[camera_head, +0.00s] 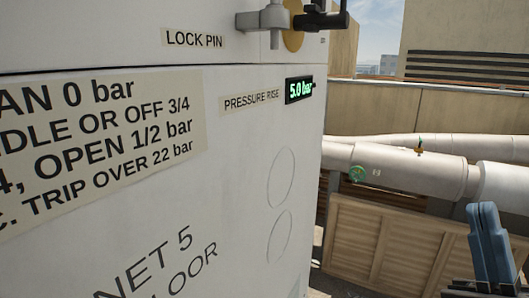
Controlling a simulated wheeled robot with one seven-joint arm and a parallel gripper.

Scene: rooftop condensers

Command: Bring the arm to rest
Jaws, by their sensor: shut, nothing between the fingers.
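My gripper (482,210) shows at the lower right as a blue-grey shape pointing up. Its fingers are together with nothing seen between them. It stands apart from the white cabinet (235,170), with open space between them. The rest of my arm is mostly outside the picture, except for a dark part at the bottom right corner.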

